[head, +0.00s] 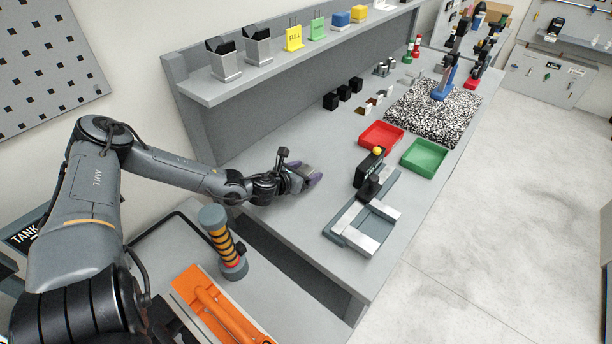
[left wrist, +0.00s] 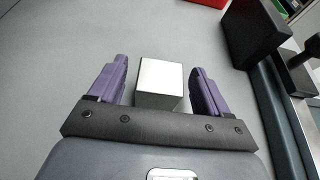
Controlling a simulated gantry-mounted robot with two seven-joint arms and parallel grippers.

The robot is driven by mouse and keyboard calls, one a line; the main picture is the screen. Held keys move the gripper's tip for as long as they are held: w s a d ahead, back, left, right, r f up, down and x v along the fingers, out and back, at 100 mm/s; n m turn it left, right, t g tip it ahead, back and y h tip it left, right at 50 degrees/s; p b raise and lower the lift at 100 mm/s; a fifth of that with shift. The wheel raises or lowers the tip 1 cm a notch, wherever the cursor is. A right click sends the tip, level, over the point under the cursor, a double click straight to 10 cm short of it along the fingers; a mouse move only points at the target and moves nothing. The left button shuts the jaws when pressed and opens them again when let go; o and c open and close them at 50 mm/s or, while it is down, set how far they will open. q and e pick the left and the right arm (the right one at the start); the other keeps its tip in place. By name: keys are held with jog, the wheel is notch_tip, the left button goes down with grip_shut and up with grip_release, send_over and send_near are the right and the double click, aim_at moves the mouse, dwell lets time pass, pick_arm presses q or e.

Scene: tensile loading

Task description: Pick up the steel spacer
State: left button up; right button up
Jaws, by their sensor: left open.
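A small block with a bright, pale top and darker grey sides, which looks like the steel spacer (left wrist: 160,80), sits on the grey bench in the left wrist view. It stands between the two purple fingers of my left gripper (left wrist: 160,88), with a gap on each side. The fingers are open, and I see no contact. In the head view my left gripper (head: 308,180) is low over the left part of the bench, and its wrist and fingers hide the block. My right gripper does not show in either view.
A grey fixture with pale bars (head: 362,222) and a black upright post (head: 370,172) stands right of my left gripper. Beyond are a red tray (head: 381,135), a green tray (head: 424,157) and a speckled mat (head: 433,112). A raised shelf (head: 290,58) runs along the back.

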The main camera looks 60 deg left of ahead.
pick_arm(q)
jog(key=shift+c, duration=0.3)
grip_shut()
jog(key=shift+r, duration=0.1)
